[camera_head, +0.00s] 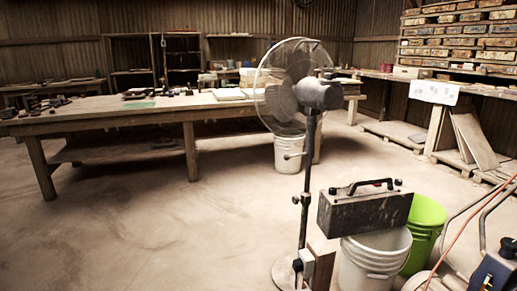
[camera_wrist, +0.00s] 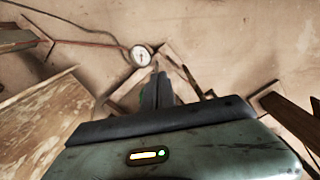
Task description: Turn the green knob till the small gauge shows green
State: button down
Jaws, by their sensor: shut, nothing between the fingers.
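In the wrist view, a small round gauge (camera_wrist: 140,56) with a white face and a dark needle is at the upper middle. No green on its face can be made out at this size. My gripper (camera_wrist: 157,72) points up the picture from the lower middle, its fingers shut and empty, with the tips just below and right of the gauge. A green sliver shows at the left edge of the fingers; I cannot tell whether it is the green knob. No knob is clearly visible, and neither gauge nor gripper shows in the head view.
A standing fan (camera_head: 315,95), a dark toolbox (camera_head: 365,212) on a white bucket (camera_head: 375,262), and a green bucket (camera_head: 425,235) stand front right in the head view. A long wooden table (camera_head: 160,108) is behind. Open floor lies left. A wooden board (camera_wrist: 40,120) is left in the wrist view.

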notch_tip(320, 180, up, 5)
jog(key=p, duration=0.4)
jog(key=shift+r+p, duration=0.2)
jog(key=shift+p, duration=0.15)
